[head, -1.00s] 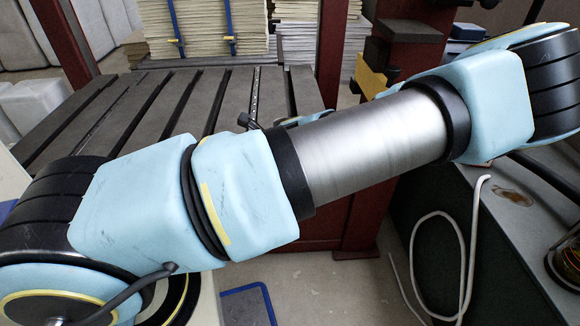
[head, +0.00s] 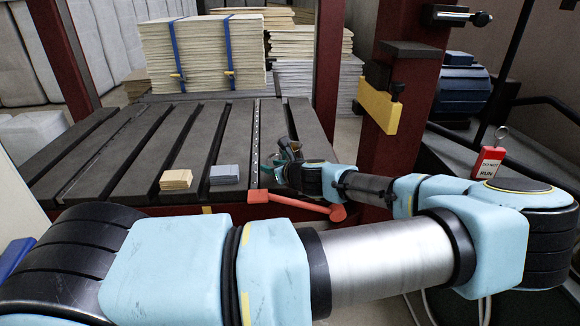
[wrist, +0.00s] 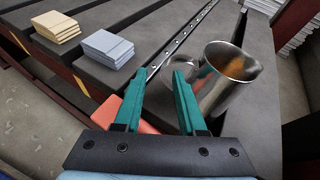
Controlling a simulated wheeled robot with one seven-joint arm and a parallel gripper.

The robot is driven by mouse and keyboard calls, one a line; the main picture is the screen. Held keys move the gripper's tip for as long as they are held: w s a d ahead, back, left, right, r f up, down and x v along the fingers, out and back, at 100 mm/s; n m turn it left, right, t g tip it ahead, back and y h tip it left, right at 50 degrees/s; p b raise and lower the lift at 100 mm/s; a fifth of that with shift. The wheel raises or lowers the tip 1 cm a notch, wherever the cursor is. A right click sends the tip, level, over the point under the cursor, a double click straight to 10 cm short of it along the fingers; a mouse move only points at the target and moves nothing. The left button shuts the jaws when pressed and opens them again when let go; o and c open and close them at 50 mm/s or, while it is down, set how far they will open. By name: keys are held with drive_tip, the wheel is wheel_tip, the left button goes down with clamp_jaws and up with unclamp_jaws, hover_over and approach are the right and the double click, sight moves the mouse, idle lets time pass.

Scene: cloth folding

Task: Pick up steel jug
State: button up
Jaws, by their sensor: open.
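The steel jug (wrist: 232,84) is a shiny metal jug standing on the dark slotted table (wrist: 150,15), at the right in the wrist view. Its handle side faces my gripper. My gripper (wrist: 158,82) has two teal fingers, spread apart with nothing between them. The right finger is close beside the jug's handle side; I cannot tell whether it touches. In the head view my gripper (head: 280,168) is small, at the table's right front edge, and the jug is largely hidden around it.
A beige stack of blocks (wrist: 56,27) and a blue-grey stack (wrist: 107,48) lie left of my gripper. A red lever (head: 300,204) sticks out along the table's front edge. A red post (head: 400,130) with a yellow bracket stands to the right. The table's left part is clear.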

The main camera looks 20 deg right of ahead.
drive_tip(key=x, duration=0.3)
drive_tip(key=shift+w+f, duration=0.15)
drive_tip(key=shift+w, duration=0.1)
clamp_jaws()
idle(1.2)
